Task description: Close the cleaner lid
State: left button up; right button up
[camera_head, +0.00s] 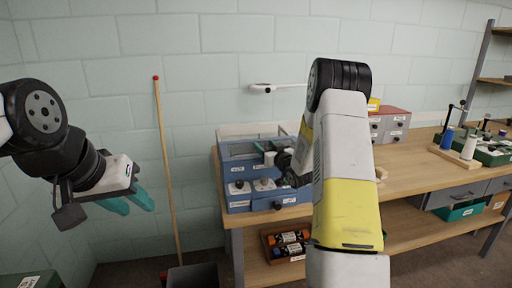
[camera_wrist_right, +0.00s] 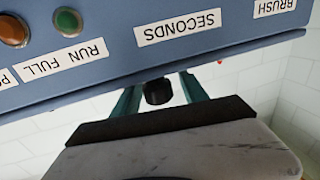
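The cleaner is a blue box (camera_head: 238,188) with labels and knobs, at the left end of the bench. A pale, see-through lid (camera_head: 250,131) seems to stand raised at its back; its exact angle is hard to tell. My right arm hides the box's right side, and my right gripper is mostly hidden there in the head view. In the right wrist view my right gripper (camera_wrist_right: 160,90) has its teal fingers apart, on either side of a black knob (camera_wrist_right: 158,92) at the box's edge. My left gripper (camera_head: 128,203) is open and empty, left of the bench.
The wooden bench (camera_head: 415,168) carries a grey and red cabinet (camera_head: 390,124) and spools at right. A wooden pole (camera_head: 167,165) leans on the wall, above a dark bin (camera_head: 192,276). A tray of rollers (camera_head: 286,243) sits on the lower shelf.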

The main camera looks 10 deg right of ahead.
jog(key=v, duration=0.7)
jog(key=shift+s, duration=0.4)
jog(key=shift+d+r, duration=0.1)
